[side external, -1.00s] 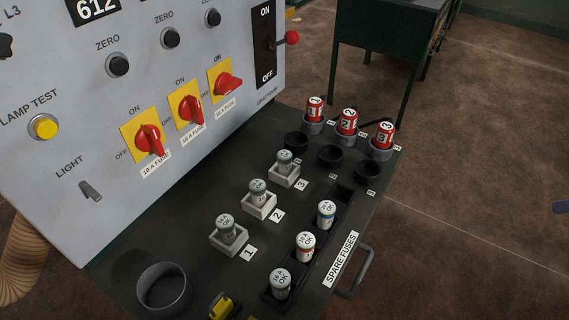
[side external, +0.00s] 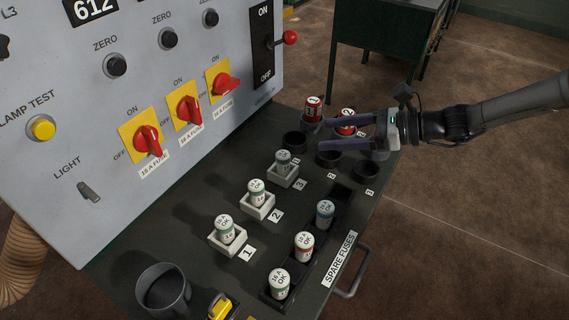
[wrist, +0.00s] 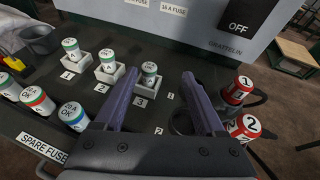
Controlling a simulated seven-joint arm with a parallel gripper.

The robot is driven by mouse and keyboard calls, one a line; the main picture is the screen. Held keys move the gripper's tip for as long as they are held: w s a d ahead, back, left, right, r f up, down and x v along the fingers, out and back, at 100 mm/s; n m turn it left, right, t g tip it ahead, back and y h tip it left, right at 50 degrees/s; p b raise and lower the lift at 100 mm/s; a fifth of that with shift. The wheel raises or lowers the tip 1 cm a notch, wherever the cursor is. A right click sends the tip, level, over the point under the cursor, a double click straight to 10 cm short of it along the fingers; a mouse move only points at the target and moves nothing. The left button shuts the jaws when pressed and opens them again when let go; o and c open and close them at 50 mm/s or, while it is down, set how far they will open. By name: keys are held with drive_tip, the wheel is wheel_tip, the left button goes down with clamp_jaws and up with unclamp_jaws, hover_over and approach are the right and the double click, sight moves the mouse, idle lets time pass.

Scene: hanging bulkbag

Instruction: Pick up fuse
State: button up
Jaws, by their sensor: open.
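White fuses stand upright in square holders numbered 1 (side external: 224,229), 2 (side external: 257,192) and 3 (side external: 284,161). Three spare fuses stand in a dark tray: the front one (side external: 279,284), the middle one (side external: 304,246) and the rear one (side external: 325,214). They also show at the left of the wrist view, the rear spare (wrist: 74,116) nearest my gripper. My gripper (side external: 322,132) is open and empty above the panel's right part, over the black round sockets. In the wrist view, the holder 3 fuse (wrist: 149,73) shows between and beyond the fingers (wrist: 158,77).
Red numbered cylinders 1 (side external: 314,107) and 2 (side external: 346,120) stand at the back right, close to my fingers; the third is hidden behind my gripper. The upright grey panel (side external: 60,140) with red switches bounds the left. A grey cup (side external: 163,290) stands in front.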

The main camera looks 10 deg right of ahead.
sight(283, 165)
drive_tip(key=shift+g, duration=0.5)
drive_tip(key=a+f, duration=0.2)
drive_tip(key=w+a+f, duration=0.1)
drive_tip(key=a+f, duration=0.1)
drive_tip(key=a, duration=0.1)
drive_tip(key=w+a+f, duration=0.1)
drive_tip(key=a+f, duration=0.1)
drive_tip(key=shift+w+a+f, duration=0.15)
drive_tip(key=shift+a+f, duration=0.15)
drive_tip(key=shift+a, duration=0.1)
drive_tip(key=shift+x, duration=2.9)
drive_tip(key=shift+w, duration=0.15)
drive_tip(key=shift+d, duration=0.1)
clamp_jaws()
